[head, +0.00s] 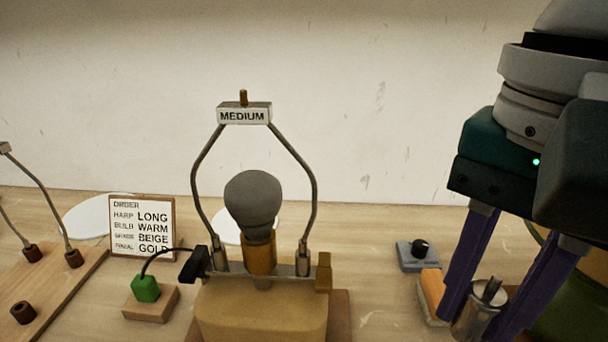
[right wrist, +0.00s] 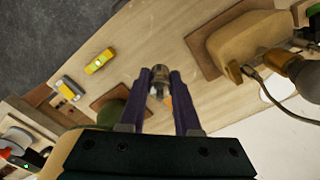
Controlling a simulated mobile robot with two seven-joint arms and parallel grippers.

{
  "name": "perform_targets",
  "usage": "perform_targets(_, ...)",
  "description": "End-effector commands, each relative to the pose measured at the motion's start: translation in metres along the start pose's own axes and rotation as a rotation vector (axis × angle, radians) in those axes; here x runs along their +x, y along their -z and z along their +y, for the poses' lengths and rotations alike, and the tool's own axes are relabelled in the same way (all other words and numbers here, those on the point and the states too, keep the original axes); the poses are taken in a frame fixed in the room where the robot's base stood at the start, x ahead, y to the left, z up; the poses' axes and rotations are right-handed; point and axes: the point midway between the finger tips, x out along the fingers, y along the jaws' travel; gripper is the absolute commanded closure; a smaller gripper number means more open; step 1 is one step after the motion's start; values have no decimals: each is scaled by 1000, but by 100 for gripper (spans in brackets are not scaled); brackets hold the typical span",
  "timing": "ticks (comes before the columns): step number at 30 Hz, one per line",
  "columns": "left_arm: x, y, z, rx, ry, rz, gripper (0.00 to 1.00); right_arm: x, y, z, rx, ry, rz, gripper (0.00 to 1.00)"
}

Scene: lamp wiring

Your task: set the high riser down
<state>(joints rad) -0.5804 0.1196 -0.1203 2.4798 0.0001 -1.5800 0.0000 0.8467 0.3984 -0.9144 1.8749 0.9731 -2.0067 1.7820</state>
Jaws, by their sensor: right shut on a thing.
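The high riser, a short grey metal cylinder with a thin stub on top (head: 474,322), is at the lower right of the head view. My right gripper (head: 484,312) reaches down from above, its two purple fingers shut on the riser. In the right wrist view the riser (right wrist: 160,83) sits between the fingertips (right wrist: 159,92), at the picture's middle. Its lower end is cut off in the head view, so I cannot tell whether it touches the table. My left gripper is not in view.
The lamp base (head: 262,312) carries a grey bulb (head: 253,205) and a harp marked MEDIUM (head: 243,115). A grey knob box (head: 418,256) and an orange block (head: 432,288) lie near the riser. An order card (head: 142,228), a green plug (head: 145,289) and a wooden rack (head: 60,285) are left.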

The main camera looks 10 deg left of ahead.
Motion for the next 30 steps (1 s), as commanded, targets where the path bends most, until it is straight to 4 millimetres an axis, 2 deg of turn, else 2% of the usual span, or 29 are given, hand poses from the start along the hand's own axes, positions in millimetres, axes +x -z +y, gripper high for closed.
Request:
perform_targets(1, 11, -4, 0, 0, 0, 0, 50, 13, -1, -1, 9, -1, -3, 100)
perform_targets(8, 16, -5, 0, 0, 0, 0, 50, 21, -2, -1, 26, -4, -3, 100)
perform_targets(10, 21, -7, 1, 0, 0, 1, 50, 30, -2, -1, 25, -5, -4, 100)
perform_targets(13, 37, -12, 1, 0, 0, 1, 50, 57, -3, -1, 25, -6, -7, 100)
perform_targets(21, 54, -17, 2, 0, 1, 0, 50, 133, -2, 0, 25, -9, -3, 100)
perform_targets(24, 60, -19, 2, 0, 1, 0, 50, 155, -2, 0, 25, -8, -3, 100)
perform_targets(30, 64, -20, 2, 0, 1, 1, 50, 176, -2, 0, 23, -4, -2, 100)
